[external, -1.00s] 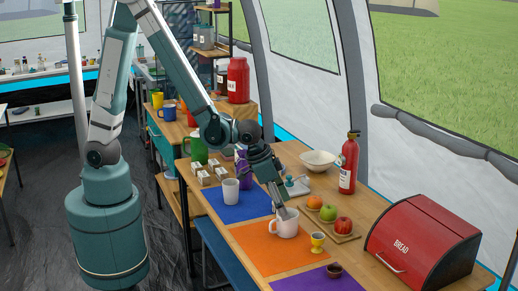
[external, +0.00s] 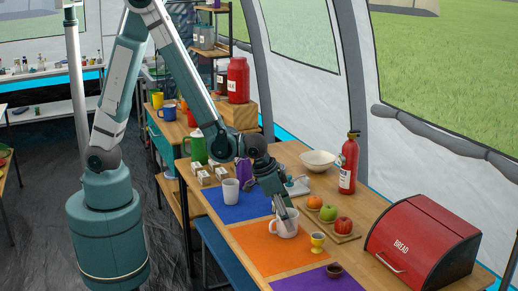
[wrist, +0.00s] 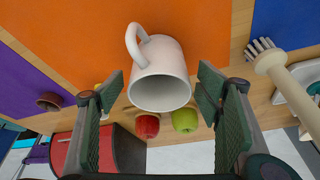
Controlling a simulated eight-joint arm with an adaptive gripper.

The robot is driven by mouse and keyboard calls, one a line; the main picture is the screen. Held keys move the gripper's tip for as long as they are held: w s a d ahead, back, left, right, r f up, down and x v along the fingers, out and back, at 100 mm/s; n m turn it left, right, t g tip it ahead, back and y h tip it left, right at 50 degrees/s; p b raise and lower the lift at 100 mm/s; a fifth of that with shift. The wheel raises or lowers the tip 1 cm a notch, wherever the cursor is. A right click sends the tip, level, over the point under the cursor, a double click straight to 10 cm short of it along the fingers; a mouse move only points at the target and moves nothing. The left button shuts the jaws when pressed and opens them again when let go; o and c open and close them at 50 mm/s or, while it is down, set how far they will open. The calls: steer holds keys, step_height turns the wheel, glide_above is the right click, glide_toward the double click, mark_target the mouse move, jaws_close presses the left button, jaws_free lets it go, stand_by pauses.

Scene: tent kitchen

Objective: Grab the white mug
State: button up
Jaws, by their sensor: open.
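The white mug (external: 288,232) stands on the orange placemat (external: 258,246) on the wooden table. My gripper (external: 289,221) is at the mug's top in the external view and partly covers it. In the wrist view my gripper (wrist: 160,95) is open, with one finger on each side of the picture and the white mug (wrist: 160,72) between and beyond them. The mug's open mouth faces the camera and looks empty. Its handle is at the upper left, away from the fingers. I cannot tell whether either finger touches the mug.
A pale cup (external: 231,191) stands on the blue placemat (external: 246,207). A yellow egg cup (external: 317,241) and a board with fruit (external: 348,237) are close to the mug's right. A red bread box (external: 424,243) stands further right. The orange mat's front-left part is clear.

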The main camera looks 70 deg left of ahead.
stand_by(0.3)
steer(key=c, duration=1)
steer(key=shift+r, duration=0.2)
steer(key=shift+r+p, duration=1.4)
steer(key=shift+r, duration=3.45)
